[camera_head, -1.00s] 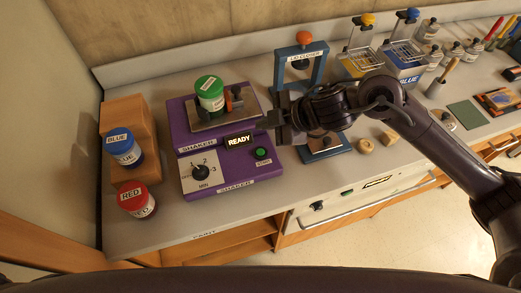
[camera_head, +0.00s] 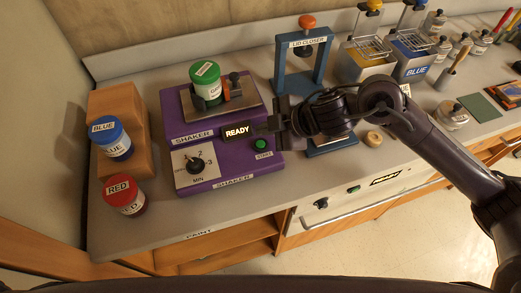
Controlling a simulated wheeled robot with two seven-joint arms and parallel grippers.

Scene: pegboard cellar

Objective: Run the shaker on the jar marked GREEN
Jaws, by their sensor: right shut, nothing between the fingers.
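The jar marked GREEN (camera_head: 206,88), with a green lid, stands upright on the metal plate of the purple shaker (camera_head: 217,172), beside an orange and dark clamp (camera_head: 233,86). The shaker's display (camera_head: 237,132) reads READY. Its dial (camera_head: 195,165), labelled MIN, has a black knob; the exact setting is too small to tell. The green START button (camera_head: 261,144) is at the shaker's right front. My right gripper (camera_head: 263,128) is shut and empty, with its tips just above and behind this button; I cannot tell whether they touch. My left gripper is out of view.
Jars marked BLUE (camera_head: 111,138) and RED (camera_head: 125,194) stand at a wooden stepped rack (camera_head: 130,110) on the left. A blue lid closer (camera_head: 302,62) stands behind my right gripper. Paint tins, bottles and tools fill the right rear.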

